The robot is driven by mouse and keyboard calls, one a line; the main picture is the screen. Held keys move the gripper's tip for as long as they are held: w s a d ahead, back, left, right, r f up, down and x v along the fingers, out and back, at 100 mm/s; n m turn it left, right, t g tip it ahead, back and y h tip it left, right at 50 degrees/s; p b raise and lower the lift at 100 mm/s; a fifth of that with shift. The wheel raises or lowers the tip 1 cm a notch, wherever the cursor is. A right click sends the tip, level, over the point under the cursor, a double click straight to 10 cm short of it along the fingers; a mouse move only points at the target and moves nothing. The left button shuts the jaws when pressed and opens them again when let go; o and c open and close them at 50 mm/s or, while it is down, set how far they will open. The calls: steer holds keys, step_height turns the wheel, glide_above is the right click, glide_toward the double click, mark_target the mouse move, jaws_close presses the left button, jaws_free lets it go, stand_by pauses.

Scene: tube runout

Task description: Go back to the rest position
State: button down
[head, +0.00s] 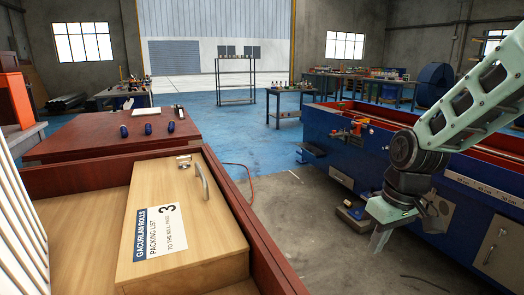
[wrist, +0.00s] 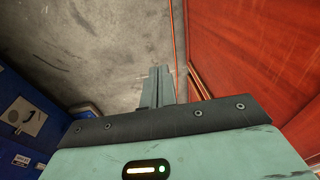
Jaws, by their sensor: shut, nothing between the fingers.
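My gripper (head: 380,243) hangs at the end of my pale green arm at the right of the head view, pointing down. In the wrist view my gripper (wrist: 157,72) shows its two fingers together with nothing between them. It is over the grey concrete floor (head: 316,235), between the blue machine bench and the red-brown cabinet, apart from both.
A wooden box (head: 185,220) labelled "Gacurlan Rolls" lies in the red-brown cabinet (head: 262,262). The blue bench (head: 340,140) runs along the right. Open floor lies in the middle.

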steer(key=s+d+m+t+h, duration=0.2)
steer(key=s+d+m, duration=0.3)
steer(key=s+d, duration=0.35)
steer(key=s+a+r+n+g+y+p, duration=0.1)
steer(key=s+a+r+n+g, duration=0.2)
steer(key=s+a+n, duration=0.95)
steer(key=s+a+r+m+p, duration=0.1)
steer(key=a+r+m+p, duration=0.1)
steer(key=r+p, duration=0.8)
steer(key=a+r+m+p, duration=0.3)
steer(key=a+r+p, duration=0.1)
steer(key=r+p, duration=0.6)
steer(key=shift+s+r+p, duration=0.35)
steer(key=shift+s+r, duration=0.05)
steer(key=shift+r, duration=0.1)
